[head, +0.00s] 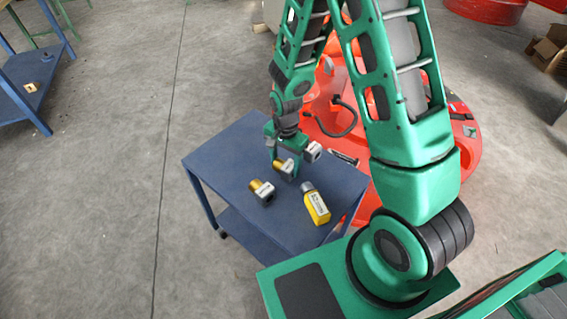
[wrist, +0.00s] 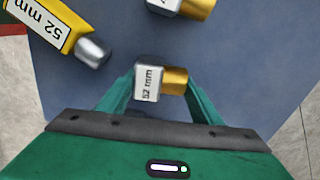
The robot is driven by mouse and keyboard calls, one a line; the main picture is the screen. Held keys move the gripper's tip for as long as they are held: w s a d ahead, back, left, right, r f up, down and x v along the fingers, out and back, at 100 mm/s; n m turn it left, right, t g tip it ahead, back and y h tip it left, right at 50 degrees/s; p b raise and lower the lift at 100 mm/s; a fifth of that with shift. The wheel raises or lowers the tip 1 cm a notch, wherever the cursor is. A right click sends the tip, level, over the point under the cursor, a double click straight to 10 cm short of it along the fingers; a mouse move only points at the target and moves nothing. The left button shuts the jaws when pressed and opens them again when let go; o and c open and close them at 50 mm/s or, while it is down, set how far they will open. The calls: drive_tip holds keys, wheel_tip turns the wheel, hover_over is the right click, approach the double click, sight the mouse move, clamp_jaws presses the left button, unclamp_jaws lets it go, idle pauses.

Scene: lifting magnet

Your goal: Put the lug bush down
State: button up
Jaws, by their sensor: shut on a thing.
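The lug bush (wrist: 147,83) is a short piece with a brass-coloured end and a pale grey end marked 52 mm. My gripper (wrist: 160,86) is shut on it, one finger at each end. In the head view the held bush (head: 284,167) shows at my gripper (head: 283,170), over the blue table (head: 228,163). I cannot tell whether it touches the tabletop.
A similar brass and grey bush (head: 262,191) lies on the table, partly seen in the wrist view (wrist: 188,6). A yellow bottle (head: 317,207) with a grey cap lies near the front edge. The table's left part is clear.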

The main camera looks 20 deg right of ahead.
sight(285, 162)
drive_tip(key=o, duration=1)
drive_tip(key=shift+f, duration=0.1)
wheel_tip(285, 162, up, 12)
drive_tip(key=s+d+r+n, duration=0.2)
drive_tip(key=s+d+r, duration=0.85)
drive_tip(key=d, duration=0.25)
drive_tip(key=s+d+r+n, duration=0.1)
drive_tip(key=s+r, duration=0.1)
drive_tip(key=s, duration=0.3)
drive_tip(key=s+d+r+n, duration=0.1)
drive_tip(key=s+d+r, duration=0.1)
drive_tip(key=s, duration=0.3)
drive_tip(key=s+d+r, duration=0.1)
drive_tip(key=s+r, duration=0.1)
drive_tip(key=s, duration=0.3)
drive_tip(key=shift+d+n, duration=0.25)
drive_tip(key=shift+n, duration=0.15)
drive_tip(key=shift+w, duration=0.1)
